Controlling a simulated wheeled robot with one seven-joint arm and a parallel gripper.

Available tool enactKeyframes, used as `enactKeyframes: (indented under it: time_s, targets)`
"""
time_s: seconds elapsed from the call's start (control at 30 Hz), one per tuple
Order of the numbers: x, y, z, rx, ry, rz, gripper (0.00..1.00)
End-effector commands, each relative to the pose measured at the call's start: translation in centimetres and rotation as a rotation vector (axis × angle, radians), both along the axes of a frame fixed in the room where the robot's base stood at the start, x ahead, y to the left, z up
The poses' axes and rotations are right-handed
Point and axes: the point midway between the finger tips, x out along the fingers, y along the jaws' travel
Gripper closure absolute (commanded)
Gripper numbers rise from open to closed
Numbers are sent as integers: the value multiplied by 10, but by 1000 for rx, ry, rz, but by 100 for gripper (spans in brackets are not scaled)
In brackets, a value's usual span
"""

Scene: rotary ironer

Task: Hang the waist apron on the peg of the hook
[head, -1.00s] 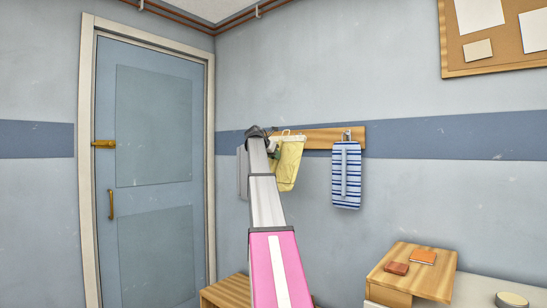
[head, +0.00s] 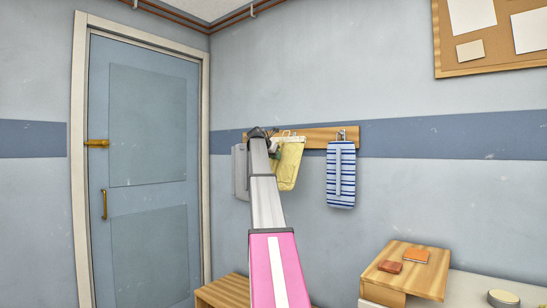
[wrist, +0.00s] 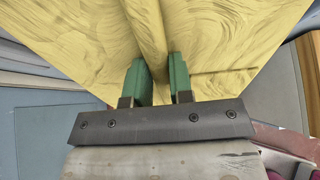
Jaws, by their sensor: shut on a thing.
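The waist apron appears as a yellow cloth (head: 288,168) hanging in front of the wall rail in the head view. My gripper (wrist: 159,68) is shut on a fold of this yellow cloth (wrist: 85,28), with one green finger on each side of it. In the head view my arm and wrist cover the apron's left edge and most of the gripper. A pale loop shows at the apron's top, close to the wooden hook rail (head: 315,138). Whether the loop is around a peg or only in front of it I cannot tell; the peg there is not clear.
A blue-striped cloth (head: 341,180) hangs from a metal hook at the rail's right end. A grey item (head: 240,172) hangs left of my wrist. A wooden box (head: 415,280) stands at lower right, a wooden bench (head: 222,291) below. A blue door (head: 148,130) is left.

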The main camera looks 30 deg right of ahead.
Motion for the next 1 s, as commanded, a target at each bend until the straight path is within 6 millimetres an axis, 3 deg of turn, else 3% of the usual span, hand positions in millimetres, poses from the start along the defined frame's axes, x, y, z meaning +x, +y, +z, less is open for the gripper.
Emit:
enactKeyframes:
  time_s: [0.63,1.0]
  targets:
    - [13,-31,-2,-1,1,0,100]
    - [17,-41,-15,-1,0,0,100]
